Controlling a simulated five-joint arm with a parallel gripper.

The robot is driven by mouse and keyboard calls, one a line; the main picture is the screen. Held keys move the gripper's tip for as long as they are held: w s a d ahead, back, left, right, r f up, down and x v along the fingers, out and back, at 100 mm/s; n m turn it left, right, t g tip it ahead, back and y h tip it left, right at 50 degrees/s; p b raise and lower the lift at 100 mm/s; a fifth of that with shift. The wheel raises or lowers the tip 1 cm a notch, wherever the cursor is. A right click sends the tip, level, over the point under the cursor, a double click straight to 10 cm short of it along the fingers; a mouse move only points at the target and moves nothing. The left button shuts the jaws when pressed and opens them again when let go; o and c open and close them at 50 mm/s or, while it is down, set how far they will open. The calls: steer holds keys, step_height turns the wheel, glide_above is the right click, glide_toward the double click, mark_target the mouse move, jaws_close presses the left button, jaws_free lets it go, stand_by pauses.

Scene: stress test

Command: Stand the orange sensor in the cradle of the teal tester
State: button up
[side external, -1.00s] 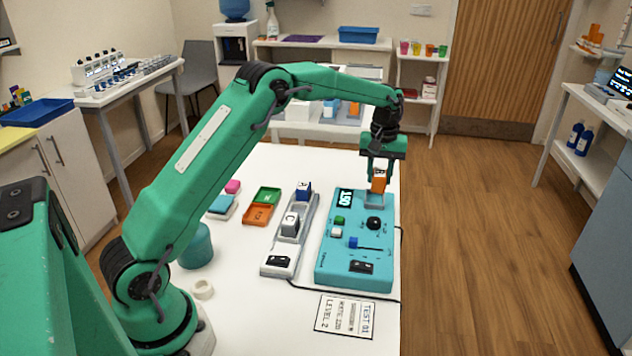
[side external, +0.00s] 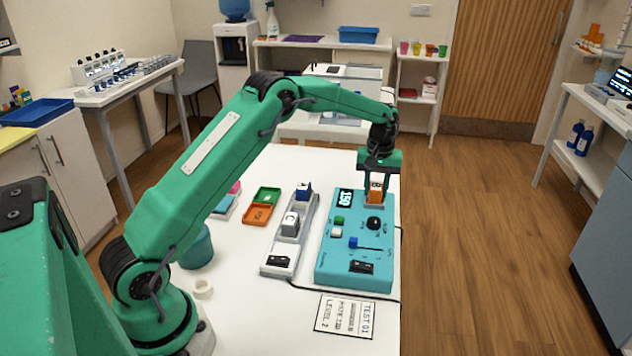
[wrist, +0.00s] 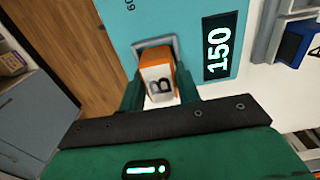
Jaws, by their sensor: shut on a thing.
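The orange sensor (side external: 375,195) has a white top marked B and stands upright between the fingers of my gripper (side external: 375,188). My gripper is shut on it; in the wrist view the fingers (wrist: 160,92) sit on either side of the sensor (wrist: 159,80). The teal tester (side external: 345,262) lies on the white table, its display reading 150. Its grey cradle (wrist: 152,43) is at the far right corner. The sensor's lower end is at the cradle, within its rim as far as I can see. Its bottom is hidden, so I cannot tell if it touches the cradle floor.
A grey rack (side external: 270,252) with a blue block (side external: 303,190) and a white block (side external: 289,222) stands left of the tester. A green tray (side external: 265,195) and an orange tray (side external: 257,214) lie further left. A printed card (side external: 344,316) lies in front; a cable runs nearby.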

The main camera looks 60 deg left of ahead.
mark_target(377, 185)
steer(key=shift+f, duration=0.1)
steer(key=o, duration=1)
step_height(377, 185, up, 12)
stand_by(0.4)
steer(key=shift+r, duration=0.25)
